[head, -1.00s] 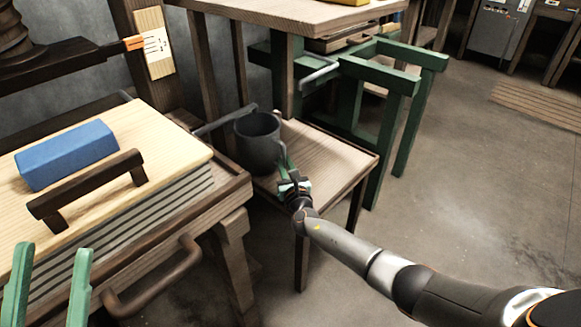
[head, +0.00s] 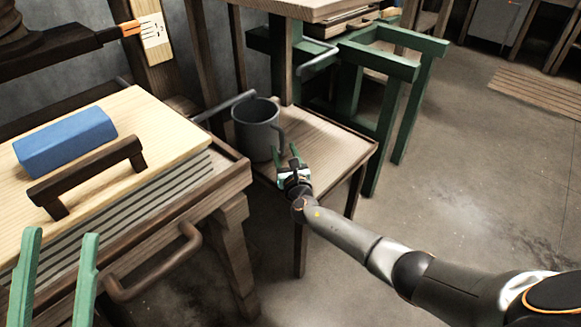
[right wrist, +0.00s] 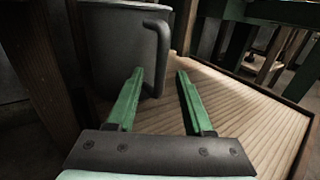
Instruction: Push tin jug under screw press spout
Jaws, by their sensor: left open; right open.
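The dark grey tin jug (head: 253,135) stands upright on a low wooden stand, its handle facing right. The grey spout (head: 222,106) of the screw press reaches from the left to the jug's far-left rim; I cannot tell whether its end is over the mouth. My right gripper (head: 286,152) is open and empty, low at the jug's near-right side. In the right wrist view, the jug (right wrist: 122,48) and its handle lie just beyond the fingertips, with the left finger nearest; contact is unclear. My left gripper (head: 61,234) is open and empty at the lower left.
The stand's top (head: 335,145) is bare right of the jug. The press bed at left carries a pale board (head: 175,135) with a dark handle (head: 90,172) and a blue block (head: 65,142). A green frame (head: 375,62) stands behind the stand. Open floor lies right.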

